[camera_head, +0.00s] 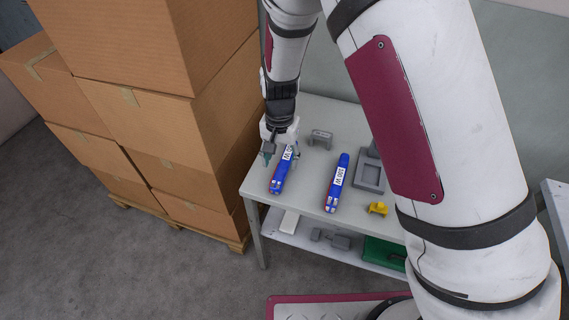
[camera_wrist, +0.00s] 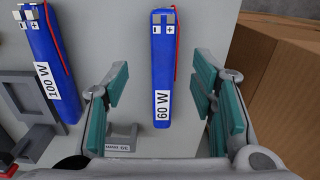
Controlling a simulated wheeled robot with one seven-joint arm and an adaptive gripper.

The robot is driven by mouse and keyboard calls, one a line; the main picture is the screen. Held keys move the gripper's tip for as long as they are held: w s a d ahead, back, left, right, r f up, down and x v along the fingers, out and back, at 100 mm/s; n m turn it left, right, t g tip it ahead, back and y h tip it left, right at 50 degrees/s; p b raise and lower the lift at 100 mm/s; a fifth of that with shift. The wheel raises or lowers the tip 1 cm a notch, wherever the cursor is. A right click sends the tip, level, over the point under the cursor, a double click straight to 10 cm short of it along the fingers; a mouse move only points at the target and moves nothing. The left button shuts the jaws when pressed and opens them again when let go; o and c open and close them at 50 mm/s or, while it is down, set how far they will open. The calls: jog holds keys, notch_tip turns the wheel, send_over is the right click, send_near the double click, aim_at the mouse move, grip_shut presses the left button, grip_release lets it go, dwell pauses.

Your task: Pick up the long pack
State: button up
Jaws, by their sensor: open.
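Two blue packs lie on the grey table. One, labelled 60 W (camera_wrist: 162,70), has a red wire along its side and terminals at one end; it also shows in the head view (camera_head: 277,183). The other, labelled 100 W (camera_wrist: 52,62), lies apart from it and also shows in the head view (camera_head: 333,192). The 100 W pack looks slightly longer in the wrist view. My gripper (camera_wrist: 160,82) is open and empty over the 60 W pack, its teal fingers either side with gaps. It also shows in the head view (camera_head: 281,156), partly covering that pack.
A grey bracket (camera_head: 320,138) stands behind the packs. A grey holder (camera_head: 370,172) and a yellow part (camera_head: 378,208) are right of the 100 W pack. Stacked cardboard boxes (camera_head: 165,120) rise close to the table's left. A lower shelf holds a green item (camera_head: 384,252).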

aim_at(279, 174)
jog(key=shift+w+a+f+p, duration=0.1)
jog(key=shift+f+p, duration=0.05)
jog(key=shift+f, duration=1.55)
jog(key=shift+a+f+p, duration=0.1)
jog(key=shift+f+p, duration=0.05)
jog(key=shift+f, duration=1.5)
grip_shut()
